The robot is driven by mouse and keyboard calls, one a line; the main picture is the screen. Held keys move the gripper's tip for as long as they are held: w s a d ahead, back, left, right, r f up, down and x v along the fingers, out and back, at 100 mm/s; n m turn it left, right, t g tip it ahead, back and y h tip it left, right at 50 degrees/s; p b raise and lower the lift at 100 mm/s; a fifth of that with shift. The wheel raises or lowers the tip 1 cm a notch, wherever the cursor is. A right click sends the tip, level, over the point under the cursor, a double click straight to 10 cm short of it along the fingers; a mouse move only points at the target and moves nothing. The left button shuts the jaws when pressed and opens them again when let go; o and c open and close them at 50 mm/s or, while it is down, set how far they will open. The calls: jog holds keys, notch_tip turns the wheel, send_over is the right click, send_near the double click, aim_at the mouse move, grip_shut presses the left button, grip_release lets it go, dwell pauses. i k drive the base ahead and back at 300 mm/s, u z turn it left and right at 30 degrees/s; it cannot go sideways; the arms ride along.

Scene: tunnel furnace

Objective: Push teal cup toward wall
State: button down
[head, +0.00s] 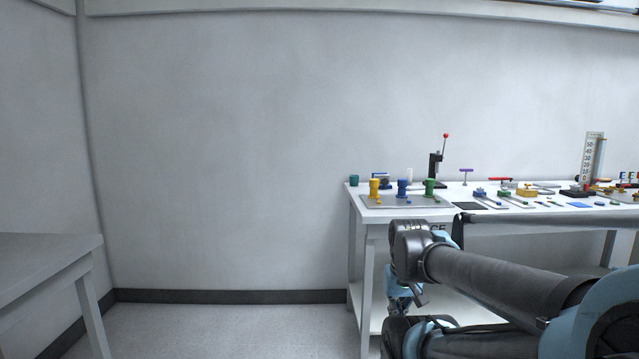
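A small teal cup (354,181) stands at the back left corner of the white workbench (354,208), near the grey wall (230,150). It is small in the head view, and its inside cannot be made out. My arm reaches in from the lower right, in front of the bench, and folds down towards the bottom edge. I cannot make out my gripper's fingers. No part of my arm touches the cup.
A grey tray (433,202) with yellow, blue and green fixtures sits in front of the cup. A black lever press (435,166) with a red knob stands to the right. Several small parts cover the bench farther right. Another table (45,262) stands at left; floor between is clear.

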aim_at(353, 178)
jog(key=u, duration=0.1)
jog(key=i, duration=1)
